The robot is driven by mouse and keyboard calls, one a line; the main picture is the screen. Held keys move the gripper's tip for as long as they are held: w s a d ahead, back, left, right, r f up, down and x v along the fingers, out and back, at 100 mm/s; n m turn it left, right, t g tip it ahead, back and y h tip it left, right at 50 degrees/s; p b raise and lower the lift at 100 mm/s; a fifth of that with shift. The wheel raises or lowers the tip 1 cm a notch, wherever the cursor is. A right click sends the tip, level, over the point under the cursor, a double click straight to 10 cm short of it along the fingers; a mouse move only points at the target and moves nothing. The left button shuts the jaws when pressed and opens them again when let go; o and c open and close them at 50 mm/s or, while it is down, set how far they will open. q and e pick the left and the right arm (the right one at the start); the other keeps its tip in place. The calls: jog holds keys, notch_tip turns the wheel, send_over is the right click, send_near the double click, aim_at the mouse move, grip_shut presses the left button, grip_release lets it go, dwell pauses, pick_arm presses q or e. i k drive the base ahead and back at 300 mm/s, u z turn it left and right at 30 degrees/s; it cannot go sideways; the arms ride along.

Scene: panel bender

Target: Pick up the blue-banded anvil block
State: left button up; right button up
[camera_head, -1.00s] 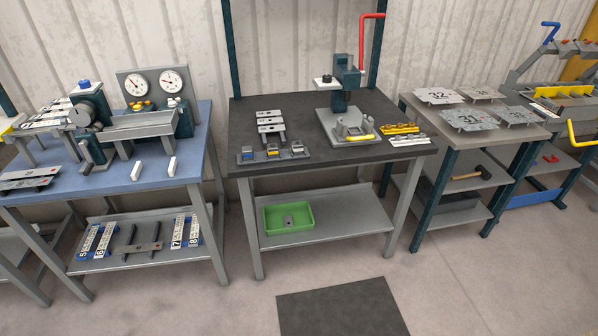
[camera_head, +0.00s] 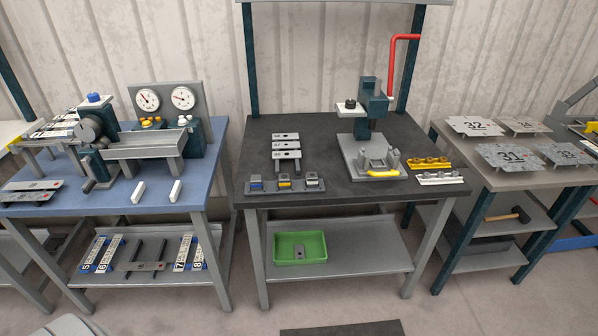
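The blue-banded anvil block (camera_head: 256,184) sits at the left end of a grey rack (camera_head: 270,191) near the front left edge of the dark middle table (camera_head: 345,197). A yellow-banded block (camera_head: 284,183) and a third block (camera_head: 312,181) with a pale band stand to its right in the same rack. Neither of my grippers shows in the head view.
A press with a red lever (camera_head: 372,105) stands on the middle table, right of the blocks. Several flat plates (camera_head: 286,146) lie behind the rack. A green bin (camera_head: 300,247) is on the shelf below. A blue-topped bench (camera_head: 110,200) stands left; floor in front is clear.

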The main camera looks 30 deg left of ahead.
aim_at(256, 181)
jog(key=u, duration=0.1)
jog(key=i, duration=0.9)
jog(key=u, duration=0.4)
